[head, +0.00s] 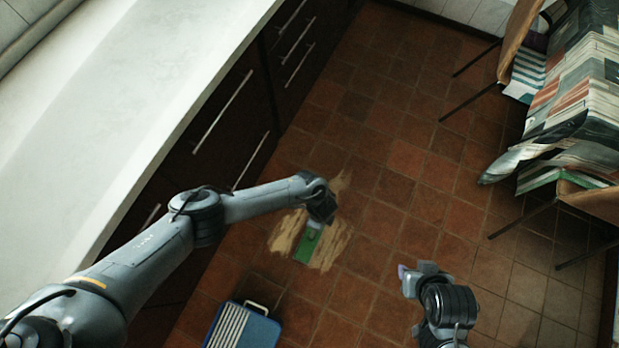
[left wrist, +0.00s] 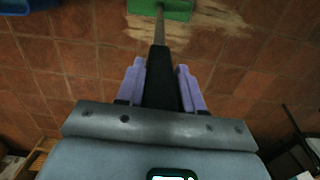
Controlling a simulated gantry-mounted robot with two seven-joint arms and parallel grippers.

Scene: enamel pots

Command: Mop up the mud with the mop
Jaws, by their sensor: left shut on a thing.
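The mop has a green head (head: 306,246) that rests on the tiled floor over the mud. In the left wrist view, its grey shaft (left wrist: 159,28) and black grip (left wrist: 161,62) run down between my lilac fingers. The mud (head: 334,246) is a streaky tan patch around the mop head; it also shows in the left wrist view (left wrist: 222,18). My left gripper (left wrist: 162,86) is shut on the mop's black grip, above the head. My right gripper (head: 403,273) hangs at the lower middle, away from the mop; its finger gap is not clear.
A blue container with a striped white top (head: 243,326) stands on the floor below the mud. Dark drawers (head: 225,110) under a pale counter (head: 90,100) line the left. Chairs (head: 513,45) and a cloth-covered table (head: 580,90) stand at the right. The middle floor is clear.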

